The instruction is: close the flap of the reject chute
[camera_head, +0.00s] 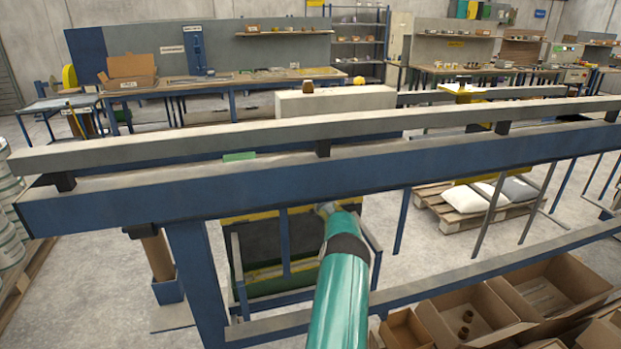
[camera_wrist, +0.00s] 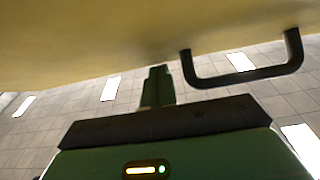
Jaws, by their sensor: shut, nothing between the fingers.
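The reject chute (camera_head: 262,243) is a dark, yellow-edged box in a blue frame below the long blue beam in the head view. A yellow panel, apparently its flap (camera_wrist: 90,35), fills the top of the wrist view. It has a black bar handle (camera_wrist: 240,76) at the right. My gripper (camera_wrist: 160,72) is shut and empty, with its fingertips close to the panel's lower edge and left of the handle. Contact with the panel cannot be told. In the head view my teal arm reaches toward the chute's upper right, and the fingers cannot be made out. The flap's angle is unclear.
The blue beam (camera_head: 330,192) with a grey rail (camera_head: 220,140) crosses above the chute. Open cardboard boxes (camera_head: 470,318) stand at the lower right. A pallet with white sacks (camera_head: 470,197) lies behind.

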